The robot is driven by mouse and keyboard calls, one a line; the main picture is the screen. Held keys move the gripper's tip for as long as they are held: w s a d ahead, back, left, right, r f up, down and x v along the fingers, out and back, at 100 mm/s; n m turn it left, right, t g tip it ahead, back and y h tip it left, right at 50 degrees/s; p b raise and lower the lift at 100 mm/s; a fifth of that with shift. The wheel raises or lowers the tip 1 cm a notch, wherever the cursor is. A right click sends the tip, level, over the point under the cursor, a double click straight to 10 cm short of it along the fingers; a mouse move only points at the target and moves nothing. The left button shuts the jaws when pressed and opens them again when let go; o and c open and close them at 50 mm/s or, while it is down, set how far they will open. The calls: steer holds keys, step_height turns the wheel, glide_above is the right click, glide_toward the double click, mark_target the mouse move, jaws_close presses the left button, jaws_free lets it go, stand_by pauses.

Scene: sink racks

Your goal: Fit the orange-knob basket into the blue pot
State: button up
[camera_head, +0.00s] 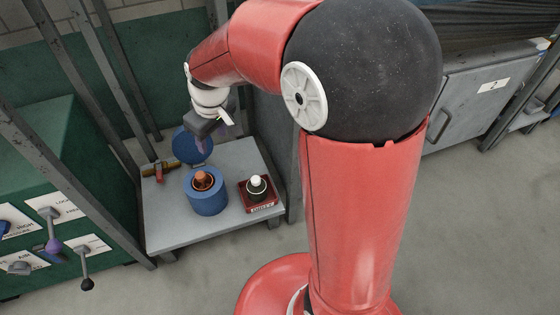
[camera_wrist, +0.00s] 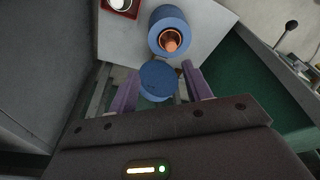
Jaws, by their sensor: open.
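The blue pot (camera_head: 207,201) stands upright on the grey table. The orange-knob basket (camera_head: 202,180) sits inside the pot's rim, its orange knob showing at the top; how deep it is seated I cannot tell. In the wrist view the pot (camera_wrist: 153,21) and the orange knob (camera_wrist: 171,41) are beyond my fingertips. A round blue lid-like disc (camera_head: 190,152) is behind the pot; it also shows in the wrist view (camera_wrist: 158,76). My gripper (camera_wrist: 160,80) is open, its purple fingers on either side of the disc in the picture. Whether they touch it I cannot tell.
A red tray (camera_head: 270,205) with a white-knobbed dark piece (camera_head: 257,187) stands right of the pot. An orange-red fitting (camera_head: 157,170) lies at the table's back left. Grey posts (camera_head: 66,60) and a green cabinet with levers flank the left. The table's front (camera_head: 185,232) is bare.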

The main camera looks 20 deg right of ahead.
steer(key=s+d+r+m+t, duration=0.1)
steer(key=s+d+r+m, duration=0.1)
steer(key=s, duration=0.5)
steer(key=s+d+r+m+t, duration=0.1)
steer(key=s+d+r+m, duration=0.1)
steer(key=s, duration=0.4)
steer(key=s+d+r+m+t+h, duration=0.1)
steer(key=s+d+r+m, duration=0.1)
steer(key=s+d+r, duration=0.2)
steer(key=s+d, duration=0.1)
steer(key=s, duration=0.2)
steer(key=shift+s+d+m, duration=0.3)
steer(key=shift+s+d, duration=0.05)
steer(key=shift+d, duration=0.05)
steer(key=shift+r, duration=0.1)
step_height(320, 180, up, 9)
steer(key=p, duration=0.9)
steer(key=shift+r, duration=0.1)
